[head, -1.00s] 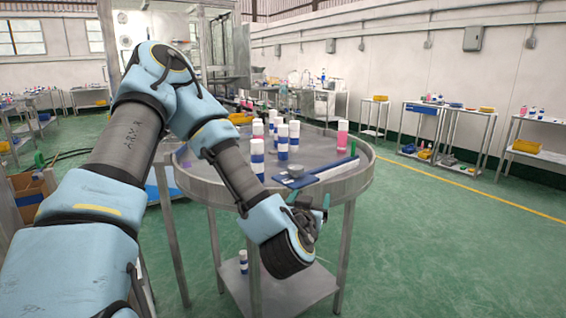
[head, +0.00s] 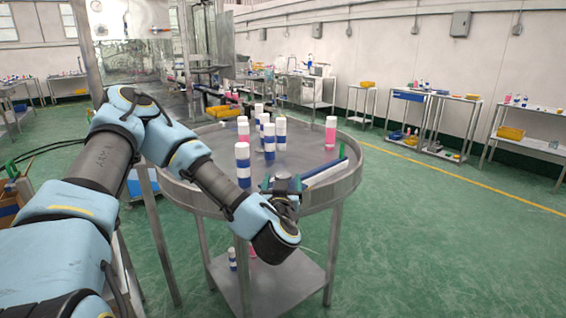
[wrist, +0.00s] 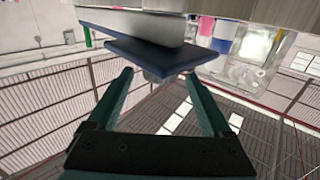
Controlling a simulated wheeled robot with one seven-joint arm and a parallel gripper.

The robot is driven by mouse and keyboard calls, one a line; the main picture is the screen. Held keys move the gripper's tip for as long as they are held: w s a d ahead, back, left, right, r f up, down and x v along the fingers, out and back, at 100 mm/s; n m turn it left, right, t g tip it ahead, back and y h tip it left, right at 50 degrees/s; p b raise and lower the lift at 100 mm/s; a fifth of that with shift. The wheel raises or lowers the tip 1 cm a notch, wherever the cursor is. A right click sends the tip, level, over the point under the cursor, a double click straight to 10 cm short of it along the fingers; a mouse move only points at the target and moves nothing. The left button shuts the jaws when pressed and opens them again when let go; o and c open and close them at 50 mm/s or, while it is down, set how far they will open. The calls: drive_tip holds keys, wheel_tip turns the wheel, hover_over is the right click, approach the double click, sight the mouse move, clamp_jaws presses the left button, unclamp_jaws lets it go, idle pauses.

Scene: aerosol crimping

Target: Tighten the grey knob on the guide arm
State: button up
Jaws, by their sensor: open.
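The guide arm (head: 326,173) is a blue and grey bar at the near right edge of the round metal table. The grey knob (head: 282,176) is a short round piece near the bar's near-left end. My gripper (head: 283,187) is at the table's near rim, right at the knob in the head view. In the wrist view, its two green fingers (wrist: 159,76) are open. The blue underside of the guide arm (wrist: 145,52) lies just ahead of the fingertips. The knob shows only partly there, and contact cannot be told.
Several white-and-blue cans (head: 268,140) stand on the round table (head: 215,205), one close to my forearm. A pink can (head: 331,132) stands at the right behind the guide arm. Green floor (head: 430,240) is open to the right.

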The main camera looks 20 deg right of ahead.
sight(283, 173)
drive_tip(key=p+x, duration=0.1)
drive_tip(key=x, duration=0.5)
drive_tip(key=shift+p, duration=0.4)
clamp_jaws()
